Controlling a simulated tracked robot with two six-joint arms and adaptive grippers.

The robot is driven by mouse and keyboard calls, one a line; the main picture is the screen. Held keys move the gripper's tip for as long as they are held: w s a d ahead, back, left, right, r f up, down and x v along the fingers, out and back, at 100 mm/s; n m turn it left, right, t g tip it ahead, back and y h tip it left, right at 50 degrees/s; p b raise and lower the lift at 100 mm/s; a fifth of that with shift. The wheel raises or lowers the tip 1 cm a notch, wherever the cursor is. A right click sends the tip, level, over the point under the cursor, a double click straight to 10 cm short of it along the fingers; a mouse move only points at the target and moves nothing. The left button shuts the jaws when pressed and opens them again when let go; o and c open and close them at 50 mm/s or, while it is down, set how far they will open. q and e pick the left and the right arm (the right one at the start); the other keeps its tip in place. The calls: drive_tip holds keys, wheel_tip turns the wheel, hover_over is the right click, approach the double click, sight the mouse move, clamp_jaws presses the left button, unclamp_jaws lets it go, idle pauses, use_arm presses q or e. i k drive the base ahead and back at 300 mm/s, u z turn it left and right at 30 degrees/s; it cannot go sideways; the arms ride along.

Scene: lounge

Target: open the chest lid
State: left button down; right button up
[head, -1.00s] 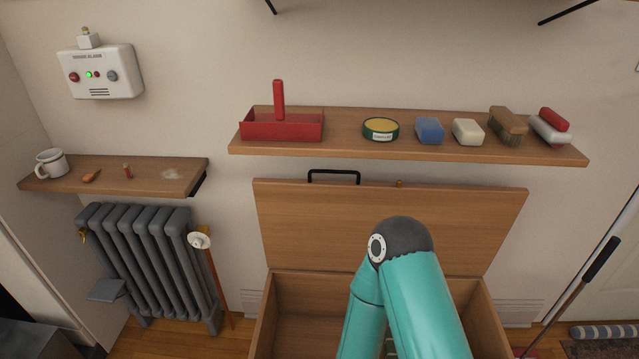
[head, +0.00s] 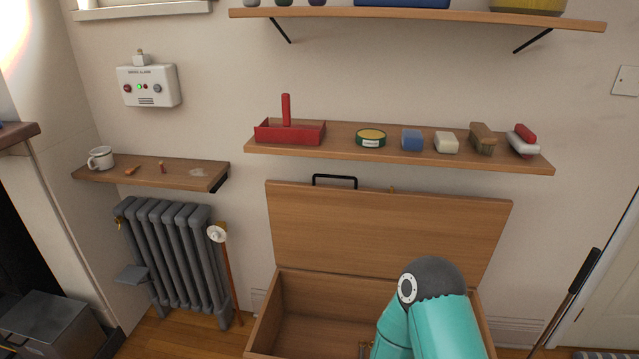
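The wooden chest (head: 262,322) stands against the wall below the long shelf. Its lid (head: 385,225) is raised and stands nearly upright at the back, with the black handle (head: 335,180) on its top edge. The chest's inside shows at the left, and a small brass-coloured thing lies in it, partly hidden. One of my teal arms (head: 440,325) rises in front of the chest and hides its right part. Neither of my grippers is in view.
A shelf (head: 400,155) above the lid holds a red tray, a tin, sponges and brushes. A small shelf (head: 190,178) with a mug is at the left, above a grey radiator (head: 170,255). A pole (head: 570,295) leans at the right.

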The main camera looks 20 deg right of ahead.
sight(375, 233)
drive_tip(key=z, duration=0.15)
drive_tip(key=i, duration=0.9)
drive_tip(key=u, duration=0.05)
